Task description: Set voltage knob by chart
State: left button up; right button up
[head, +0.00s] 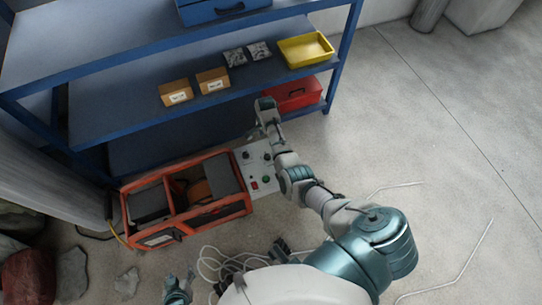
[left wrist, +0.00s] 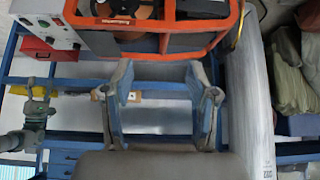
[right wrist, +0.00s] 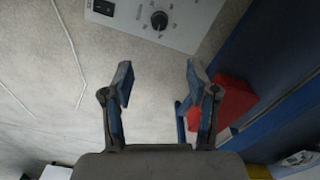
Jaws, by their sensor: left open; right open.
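The grey control panel (head: 257,168) is on the right end of an orange-framed machine (head: 188,199). It has dark knobs, a red switch (head: 254,186) and a green button (head: 266,178). In the right wrist view a black knob (right wrist: 159,20) with scale marks around it sits on the panel, beyond my open fingers and not touched. My right gripper (head: 265,104) is open and empty, past the panel's far edge in the head view. My left gripper (head: 177,287) is open and empty, on the near side of the machine. I cannot make out a chart or read the scale.
A blue shelf rack (head: 125,127) stands behind the machine. It holds brown boxes (head: 212,81), a yellow tray (head: 306,49) and a red box (head: 292,94). Loose cables (head: 225,262) and rocks (head: 72,272) lie on the floor. The floor to the right is mostly clear.

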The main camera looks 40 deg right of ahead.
jog(key=b, duration=0.3)
send_over(267, 155)
notch_tip(267, 155, down, 6)
jog(key=r, duration=0.1)
pick_arm(q)
jog(key=w+d+r+t+h+b, duration=0.1)
jog(key=w+d+r+t, duration=0.1)
jog(key=w+r+t, duration=0.15)
jog(key=w+d+r+t+h, duration=0.1)
jog(key=w+d+r+t, duration=0.15)
jog(key=w+t, duration=0.2)
pick_arm(e)
jog(key=f, duration=0.4)
jog(key=shift+s+a, duration=0.1)
jog(key=shift+s, duration=0.15)
notch_tip(267, 155, down, 5)
jog(key=b, duration=0.3)
notch_tip(267, 155, down, 3)
jog(key=shift+f+b, duration=0.1)
jog(key=shift+b, duration=0.8)
pick_arm(q)
notch_tip(267, 155, up, 12)
jog(key=t+h, duration=0.2)
jog(key=t, duration=0.7)
jog(key=shift+s+n, duration=0.35)
jog(key=shift+n, duration=0.05)
pick_arm(e)
jog(key=shift+w+f, duration=0.1)
jog(key=shift+f, duration=0.1)
